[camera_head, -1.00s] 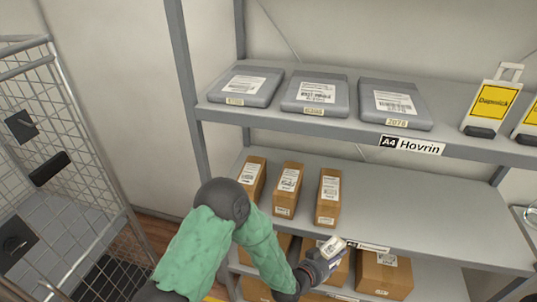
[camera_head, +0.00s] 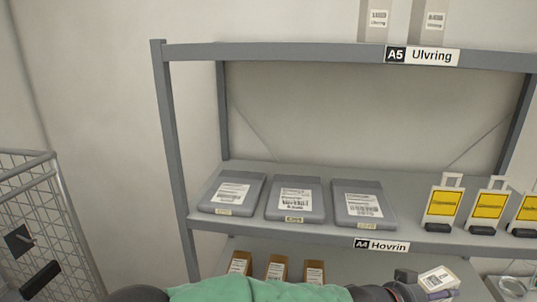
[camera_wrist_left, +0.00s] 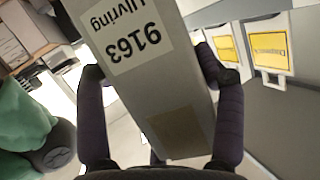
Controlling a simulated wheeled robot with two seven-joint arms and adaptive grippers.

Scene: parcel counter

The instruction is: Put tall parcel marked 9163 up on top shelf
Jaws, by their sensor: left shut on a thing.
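The tall grey parcel (camera_wrist_left: 160,80) fills the middle of the left wrist view. Its white label reads 9163 and Ulvring, upside down there. My left gripper (camera_wrist_left: 155,85) is shut on it, one finger on each side. In the head view the parcel's labelled end (camera_head: 438,280) shows at the bottom right, in front of the shelf below the A4 Hovrin board. The top shelf (camera_head: 300,54) carries an A5 Ulvring sign. Two pale parcels (camera_head: 377,19) stand on its right part, their tops cut off. My right gripper is not in view.
The A4 Hovrin shelf (camera_head: 290,226) holds several flat grey parcels (camera_head: 295,200) and several yellow-labelled white items (camera_head: 443,206). Brown boxes (camera_head: 277,268) stand on the shelf below. A wire cage (camera_head: 40,200) is at the left. The top shelf's left part looks clear.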

